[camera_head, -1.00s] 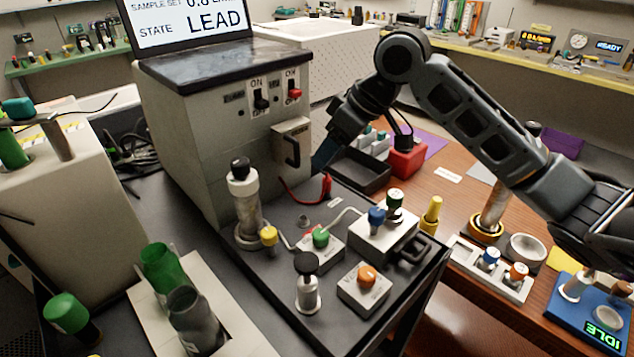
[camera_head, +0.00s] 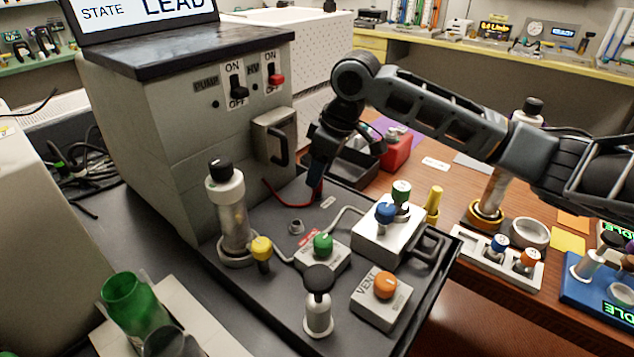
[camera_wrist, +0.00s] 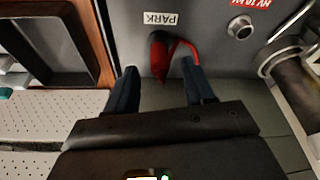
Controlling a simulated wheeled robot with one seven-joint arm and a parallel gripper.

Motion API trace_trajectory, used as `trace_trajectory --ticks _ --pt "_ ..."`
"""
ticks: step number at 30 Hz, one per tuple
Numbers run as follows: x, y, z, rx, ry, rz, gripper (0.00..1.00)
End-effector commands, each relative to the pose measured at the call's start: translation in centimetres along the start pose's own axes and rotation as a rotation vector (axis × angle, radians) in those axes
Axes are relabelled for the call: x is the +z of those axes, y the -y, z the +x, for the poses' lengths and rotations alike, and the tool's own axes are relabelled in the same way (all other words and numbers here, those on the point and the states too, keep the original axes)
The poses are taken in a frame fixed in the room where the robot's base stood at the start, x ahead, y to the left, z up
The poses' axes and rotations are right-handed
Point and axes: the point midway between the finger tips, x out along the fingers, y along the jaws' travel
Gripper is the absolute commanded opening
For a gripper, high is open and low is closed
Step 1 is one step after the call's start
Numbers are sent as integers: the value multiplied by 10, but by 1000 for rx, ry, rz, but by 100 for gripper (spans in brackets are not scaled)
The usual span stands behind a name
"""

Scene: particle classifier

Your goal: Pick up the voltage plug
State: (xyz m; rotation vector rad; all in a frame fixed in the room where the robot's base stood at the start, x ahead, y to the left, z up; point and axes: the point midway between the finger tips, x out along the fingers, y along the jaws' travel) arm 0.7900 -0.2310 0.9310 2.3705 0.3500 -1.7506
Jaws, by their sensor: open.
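The voltage plug (camera_wrist: 159,62) is a red plug with a dark top and a red cable. In the wrist view it stands beside the white PARK label (camera_wrist: 160,18) on the dark grey deck. My gripper (camera_wrist: 163,78) is open, with one blue finger on each side of the plug's lower part in the picture; I cannot tell whether either finger touches it. In the head view my gripper (camera_head: 315,182) points down beside the grey cabinet and hides most of the plug. A round metal jack (camera_head: 296,227) sits on the deck in front, near a red label.
The grey cabinet (camera_head: 190,150) with switches and a handle (camera_head: 280,140) stands close left of my gripper. A black tray (camera_head: 352,168) lies behind it. A white box with blue and green knobs (camera_head: 375,240) and a tall metal cylinder (camera_head: 232,215) stand on the deck.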

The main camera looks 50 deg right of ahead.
Motion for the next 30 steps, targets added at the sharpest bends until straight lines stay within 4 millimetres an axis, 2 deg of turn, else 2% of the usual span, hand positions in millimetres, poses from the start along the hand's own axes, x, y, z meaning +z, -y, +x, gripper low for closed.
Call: trace_trajectory --ticks 3,6,13,30 --pt "0 0 15 -1 1 1 53" --pt "0 0 21 -1 1 1 53" --pt "0 1 23 -1 0 0 53" --pt "0 1 23 -1 0 0 0"
